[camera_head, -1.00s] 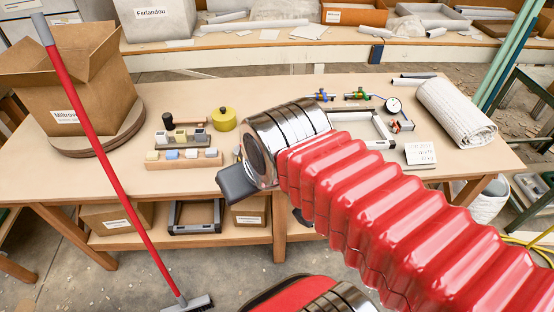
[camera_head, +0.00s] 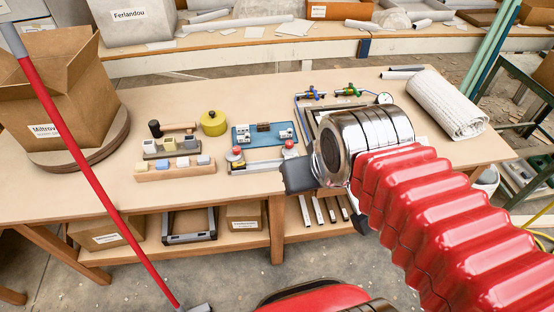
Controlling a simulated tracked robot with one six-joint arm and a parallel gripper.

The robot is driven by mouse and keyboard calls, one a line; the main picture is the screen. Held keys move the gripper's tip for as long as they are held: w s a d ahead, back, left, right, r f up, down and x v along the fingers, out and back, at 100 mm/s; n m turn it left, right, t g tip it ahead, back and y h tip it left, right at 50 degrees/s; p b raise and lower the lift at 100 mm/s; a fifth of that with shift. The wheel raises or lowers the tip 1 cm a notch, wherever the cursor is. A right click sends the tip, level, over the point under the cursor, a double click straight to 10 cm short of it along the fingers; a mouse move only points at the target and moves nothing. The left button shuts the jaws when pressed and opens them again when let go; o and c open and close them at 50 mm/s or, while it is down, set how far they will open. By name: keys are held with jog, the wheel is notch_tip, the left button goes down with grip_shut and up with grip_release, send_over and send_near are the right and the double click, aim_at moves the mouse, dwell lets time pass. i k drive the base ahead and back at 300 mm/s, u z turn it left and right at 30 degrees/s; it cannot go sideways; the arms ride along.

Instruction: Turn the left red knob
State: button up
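Two red knobs show on a small panel at the front edge of the workbench. The left red knob (camera_head: 237,151) sits upright on its silvery base and is fully in view. The right red knob (camera_head: 289,144) is close to my gripper. My gripper (camera_head: 298,173) is a dark block at the end of my arm, to the right of the left knob and in front of the right one in the picture. It appears apart from the left knob. Its fingers are seen side-on, so I cannot tell whether they are open.
A blue board (camera_head: 264,133) with small parts lies behind the knobs. A block rack (camera_head: 175,169), a mallet (camera_head: 172,127) and a yellow tin (camera_head: 213,123) stand to the left. My arm hides much of the bench's right half, where a white roll (camera_head: 446,104) lies.

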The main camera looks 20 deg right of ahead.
aim_at(233, 155)
jog(key=z, duration=0.95)
jog(key=k, duration=0.6)
jog(key=u, duration=0.85)
jog(key=i, duration=0.95)
jog(key=z, duration=0.05)
